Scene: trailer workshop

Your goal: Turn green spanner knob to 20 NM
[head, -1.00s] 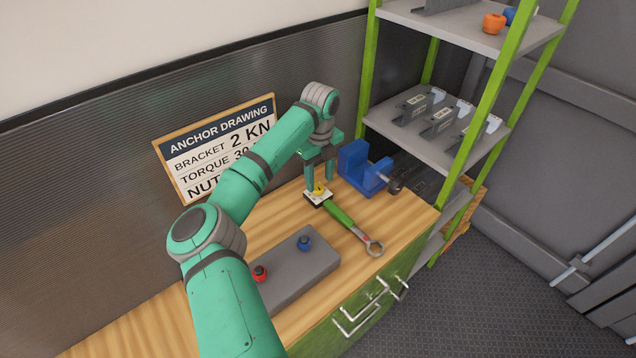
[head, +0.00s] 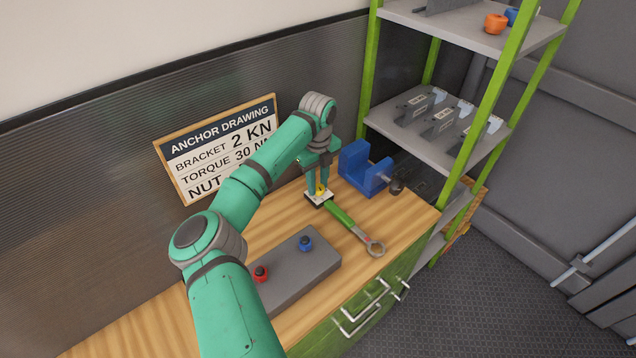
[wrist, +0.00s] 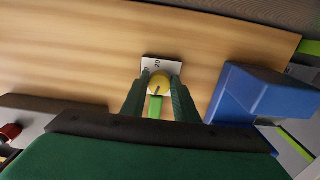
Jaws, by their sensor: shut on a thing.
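The green spanner (head: 343,216) lies on the wooden bench, its ring end toward the front edge. At its far end is a white dial plate (head: 312,199) with a yellow knob (head: 321,190) on it. My gripper (head: 318,188) points down and is shut on the yellow knob. In the wrist view the knob (wrist: 159,83) sits between my two fingers, with a dark pointer mark on it. The dial plate (wrist: 163,64) shows "20" at its far side and another number, partly hidden, at its left. I cannot tell exactly which number the pointer lines up with.
A blue vise (head: 363,170) stands just right of the dial. A grey block (head: 290,272) with a red knob (head: 261,273) and a blue knob (head: 305,243) lies in front. A green-posted shelf (head: 440,130) is at right. A sign (head: 220,145) leans at the back wall.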

